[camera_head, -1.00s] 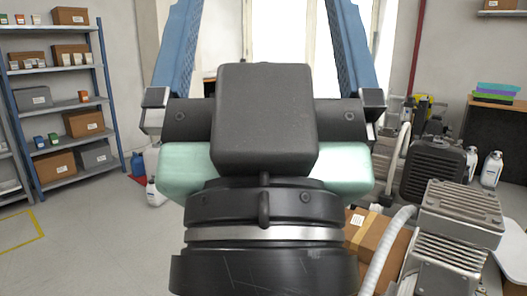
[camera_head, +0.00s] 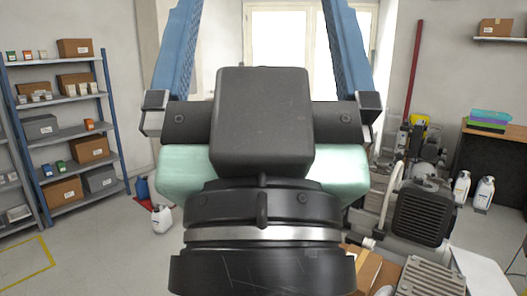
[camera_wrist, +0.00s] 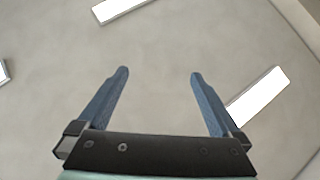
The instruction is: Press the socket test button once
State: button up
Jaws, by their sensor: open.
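My gripper (camera_head: 262,15) fills the middle of the head view, its two blue fingers spread wide and pointing up. It is open and empty. In the wrist view my gripper (camera_wrist: 158,75) shows its two fingers apart, with only the ceiling and bright ceiling lights beyond them. I cannot make out a socket or a test button in either view. My gripper and wrist hide the middle of the room.
A blue-framed shelf (camera_head: 62,127) with boxes stands at left. At right are compressors (camera_head: 422,213), white bottles (camera_head: 461,188) and a wooden-topped cabinet (camera_head: 494,131). A cardboard box (camera_head: 375,272) is low at centre right. Open floor (camera_head: 95,250) lies at left.

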jog(key=shift+r, duration=0.35)
grip_shut()
dwell(0.3)
dwell(1.2)
